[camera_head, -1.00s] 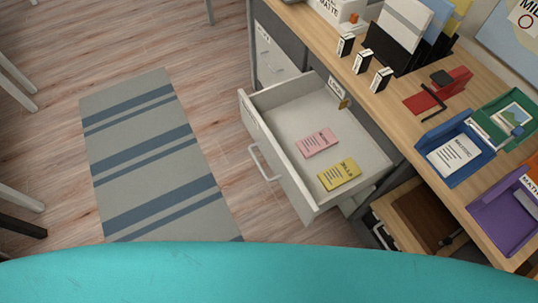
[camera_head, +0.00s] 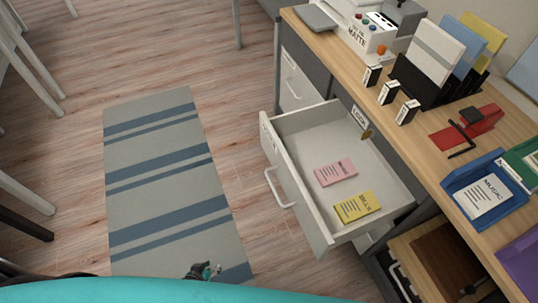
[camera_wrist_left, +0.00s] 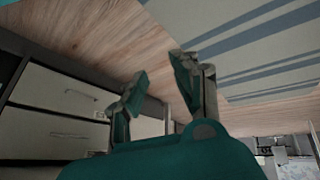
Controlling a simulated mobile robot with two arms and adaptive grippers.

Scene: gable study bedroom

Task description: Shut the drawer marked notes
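A white drawer (camera_head: 297,199) stands pulled out from the grey desk unit, with a bar handle (camera_head: 279,188) on its front. A pink pad (camera_head: 336,172) and a yellow pad (camera_head: 357,207) lie inside. Small marking shows at the far end of its front, too small to read. My left gripper (camera_head: 203,271) is low over the rug, left of the drawer front and apart from it. In the left wrist view its two fingers (camera_wrist_left: 160,90) are spread with nothing between them. My right gripper is in neither view.
A closed white drawer (camera_head: 298,82) is farther back. A brown-bottomed drawer or tray (camera_head: 440,262) juts out at lower right. The wooden desktop (camera_head: 430,160) holds trays, folders and small boxes. The striped rug (camera_head: 165,170) and floor left of the drawer are clear.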

